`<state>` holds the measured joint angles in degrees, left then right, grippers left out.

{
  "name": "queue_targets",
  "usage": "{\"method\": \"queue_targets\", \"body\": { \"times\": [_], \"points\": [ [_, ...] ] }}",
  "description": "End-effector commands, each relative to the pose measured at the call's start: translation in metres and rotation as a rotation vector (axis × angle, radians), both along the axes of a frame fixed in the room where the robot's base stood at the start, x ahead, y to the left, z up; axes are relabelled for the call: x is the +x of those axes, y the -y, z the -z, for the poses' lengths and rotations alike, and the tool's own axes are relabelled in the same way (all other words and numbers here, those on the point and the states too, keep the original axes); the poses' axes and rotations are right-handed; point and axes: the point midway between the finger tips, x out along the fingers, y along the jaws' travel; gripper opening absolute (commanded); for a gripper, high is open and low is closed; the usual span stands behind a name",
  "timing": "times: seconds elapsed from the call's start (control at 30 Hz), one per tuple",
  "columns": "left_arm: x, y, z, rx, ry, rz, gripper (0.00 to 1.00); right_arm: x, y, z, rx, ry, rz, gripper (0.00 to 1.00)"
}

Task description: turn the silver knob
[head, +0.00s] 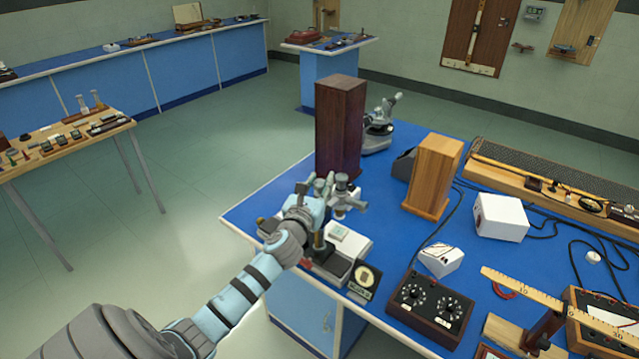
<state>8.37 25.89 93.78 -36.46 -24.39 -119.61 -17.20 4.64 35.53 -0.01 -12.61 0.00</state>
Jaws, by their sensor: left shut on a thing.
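A small bench instrument with a pale base (350,243) and silver-grey metal upper parts (344,190) stands near the left front edge of the blue bench. My left gripper (318,194) reaches in from the lower left and is at the upper part of this instrument. Its jaws are shut on a small part there, which appears to be the silver knob. The knob itself is mostly hidden by the fingers, so its turn angle cannot be seen. My right gripper is not in view.
A tall dark wooden block (340,125) stands close behind the gripper, with a microscope (380,125) beyond. A lighter wooden block (433,175), a white box (500,217) and a two-dial box (431,308) stand to the right.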

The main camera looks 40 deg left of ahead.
Motion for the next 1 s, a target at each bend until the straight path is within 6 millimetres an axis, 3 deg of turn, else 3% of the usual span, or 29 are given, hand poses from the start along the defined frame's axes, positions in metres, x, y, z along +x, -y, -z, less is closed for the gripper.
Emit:
{"method": "queue_targets", "body": {
  "times": [0.57,0.77,1.0],
  "points": [
    [0.002,0.002,0.002,-0.004,0.003,-0.510,0.00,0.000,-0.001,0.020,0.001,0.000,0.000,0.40],
    [0.002,0.002,0.004,-0.002,0.004,-0.700,0.00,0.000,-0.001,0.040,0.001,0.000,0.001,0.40],
    [0.002,0.002,0.006,-0.001,0.005,-0.923,0.00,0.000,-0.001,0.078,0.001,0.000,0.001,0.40]
  ]
}}
